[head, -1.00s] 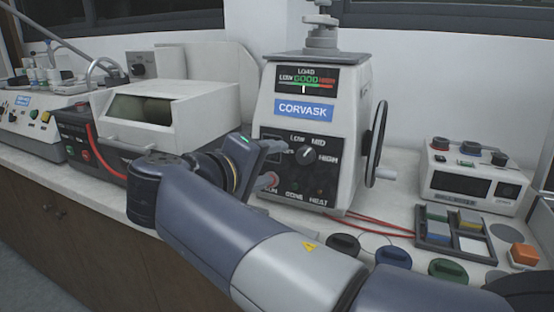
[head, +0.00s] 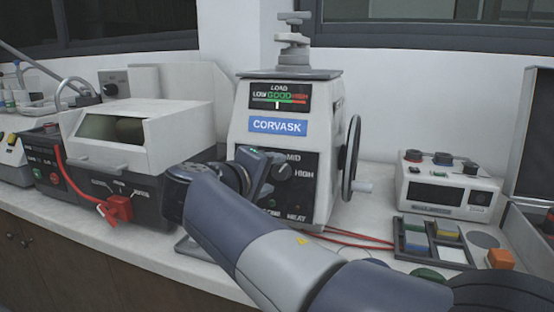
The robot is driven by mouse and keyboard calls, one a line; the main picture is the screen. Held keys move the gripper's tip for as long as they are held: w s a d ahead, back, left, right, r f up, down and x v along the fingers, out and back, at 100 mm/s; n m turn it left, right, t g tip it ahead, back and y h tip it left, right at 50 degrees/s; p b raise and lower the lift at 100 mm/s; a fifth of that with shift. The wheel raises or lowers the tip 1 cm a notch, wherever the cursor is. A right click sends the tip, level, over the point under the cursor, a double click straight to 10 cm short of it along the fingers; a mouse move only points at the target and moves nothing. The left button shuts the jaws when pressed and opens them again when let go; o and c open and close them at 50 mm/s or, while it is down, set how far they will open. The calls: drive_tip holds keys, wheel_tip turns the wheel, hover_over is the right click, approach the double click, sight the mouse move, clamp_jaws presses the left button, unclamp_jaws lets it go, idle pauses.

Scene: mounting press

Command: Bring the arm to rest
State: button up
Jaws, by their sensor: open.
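My arm reaches in from the bottom right, and my gripper (head: 262,165) is in front of the control panel of the mounting press (head: 240,128), labelled CORVASK. The gripper is open, with no object visible in it. It covers the panel's left part, close to the dark selector knob (head: 283,171); I cannot tell whether they touch. The load gauge (head: 280,97) on the press has its white marker under GOOD. The handwheel (head: 349,160) is on the right side of the press, clear of the arm.
A white-hooded machine (head: 172,125) with a red lever (head: 119,207) stands left of the press. To the right are a white control box (head: 447,188), a tray of coloured blocks (head: 400,236) and an orange block (head: 501,259). Red cables (head: 350,239) cross the bench.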

drive_tip(key=shift+x, duration=1.1)
drive_tip(key=shift+s, duration=0.1)
drive_tip(key=shift+s+a+r, duration=0.1)
